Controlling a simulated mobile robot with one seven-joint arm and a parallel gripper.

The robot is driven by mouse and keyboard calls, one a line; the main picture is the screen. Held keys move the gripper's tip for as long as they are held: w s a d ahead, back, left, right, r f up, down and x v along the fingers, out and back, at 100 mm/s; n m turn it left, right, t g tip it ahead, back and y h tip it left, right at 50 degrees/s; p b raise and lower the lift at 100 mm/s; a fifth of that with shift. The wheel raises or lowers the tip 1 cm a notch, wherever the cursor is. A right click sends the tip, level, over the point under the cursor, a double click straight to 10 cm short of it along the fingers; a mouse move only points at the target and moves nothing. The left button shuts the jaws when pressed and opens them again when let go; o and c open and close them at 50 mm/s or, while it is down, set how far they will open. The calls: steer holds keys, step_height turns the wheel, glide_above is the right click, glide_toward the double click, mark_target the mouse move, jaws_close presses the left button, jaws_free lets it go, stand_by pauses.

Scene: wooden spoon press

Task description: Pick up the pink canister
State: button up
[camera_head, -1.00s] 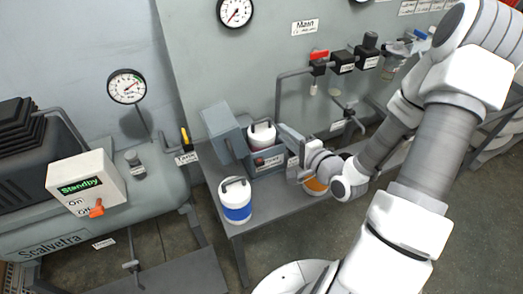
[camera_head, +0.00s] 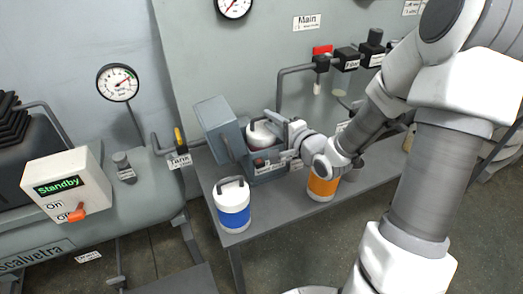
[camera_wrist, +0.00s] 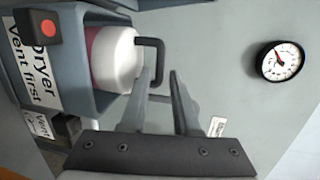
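The pink canister is white with a pink band and a dark grey handle. My gripper (camera_head: 272,122) is at the canister's top from the right. In the wrist view my gripper (camera_wrist: 163,75) is open, with the fingertips close to the handle. I cannot tell whether the handle lies between the fingers or touches one.
A blue-banded canister (camera_head: 233,206) stands at the table's (camera_head: 270,224) front left. An orange-banded canister (camera_head: 322,187) stands below my wrist. The dryer's lid (camera_head: 217,117) is raised on the left. Pipes and valves (camera_head: 321,64) line the wall behind.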

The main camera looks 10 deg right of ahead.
steer(key=b+x, duration=0.1)
steer(key=x, duration=0.5)
steer(key=shift+w+a+f+b, duration=0.15)
steer(key=shift+w+b, duration=0.05)
steer(key=shift+b, duration=0.15)
steer(key=shift+c, duration=0.2)
jaws_close()
stand_by(0.9)
